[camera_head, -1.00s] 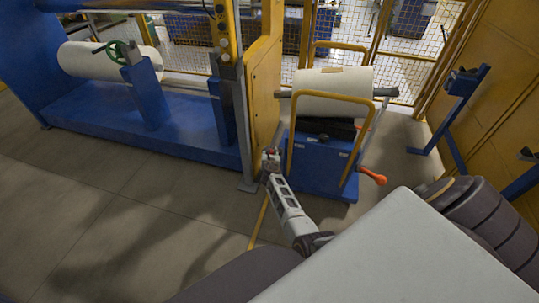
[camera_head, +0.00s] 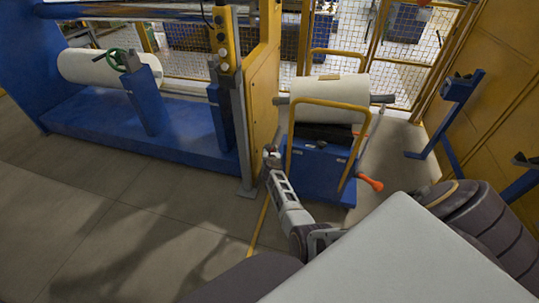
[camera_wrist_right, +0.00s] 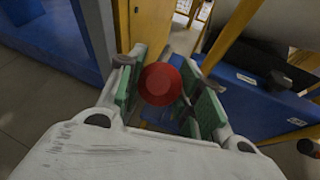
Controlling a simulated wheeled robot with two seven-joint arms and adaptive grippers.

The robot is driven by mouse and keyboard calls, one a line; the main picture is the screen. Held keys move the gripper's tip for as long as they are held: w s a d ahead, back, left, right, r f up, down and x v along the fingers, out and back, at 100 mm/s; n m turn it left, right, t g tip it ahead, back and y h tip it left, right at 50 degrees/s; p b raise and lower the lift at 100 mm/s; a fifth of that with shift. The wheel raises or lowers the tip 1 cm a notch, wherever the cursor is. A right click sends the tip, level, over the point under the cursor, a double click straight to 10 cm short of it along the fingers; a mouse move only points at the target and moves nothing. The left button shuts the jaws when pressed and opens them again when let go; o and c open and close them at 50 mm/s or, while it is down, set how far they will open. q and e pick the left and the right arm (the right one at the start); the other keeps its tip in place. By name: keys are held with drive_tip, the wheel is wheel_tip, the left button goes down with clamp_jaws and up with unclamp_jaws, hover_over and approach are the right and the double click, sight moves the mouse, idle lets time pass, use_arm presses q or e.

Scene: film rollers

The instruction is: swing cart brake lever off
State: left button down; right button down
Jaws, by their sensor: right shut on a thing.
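The blue cart (camera_head: 318,168) with yellow hoop handles stands right of the machine and carries a white film roller (camera_head: 330,98). My right gripper (camera_head: 270,157) is at the cart's left side, low down. In the right wrist view, a round red knob (camera_wrist_right: 160,84) sits between the green-padded fingers of my right gripper (camera_wrist_right: 162,95), which is shut on it. I take the knob to be the end of the brake lever; the lever's shaft is hidden behind it. My left gripper is not in view.
An orange handle (camera_head: 370,183) sticks out of the cart's right side. A yellow machine post (camera_head: 263,85) stands close to the left of my right gripper. Blue stands (camera_head: 455,95) are at the right wall. The grey floor (camera_head: 110,215) at front left is clear.

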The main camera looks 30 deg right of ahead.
drive_tip(key=shift+w+d+r+p, duration=0.2)
drive_tip(key=shift+w+d+r, duration=0.35)
drive_tip(key=shift+d, duration=0.2)
drive_tip(key=shift+w+d+r+p, duration=0.2)
drive_tip(key=shift+w+d+r, duration=0.25)
drive_tip(key=shift+d+r, duration=0.25)
drive_tip(key=c, duration=1)
unclamp_jaws()
drive_tip(key=shift+o, duration=0.2)
drive_tip(key=shift+f, duration=0.1)
drive_tip(key=shift+a, duration=0.15)
drive_tip(key=shift+s+a, duration=0.15)
drive_tip(key=shift+a, duration=0.1)
drive_tip(key=shift+s+a+r, duration=0.2)
drive_tip(key=shift+s, duration=0.05)
drive_tip(key=shift+d+v, duration=0.25)
drive_tip(key=shift+v, duration=1.55)
drive_tip(key=v, duration=0.7)
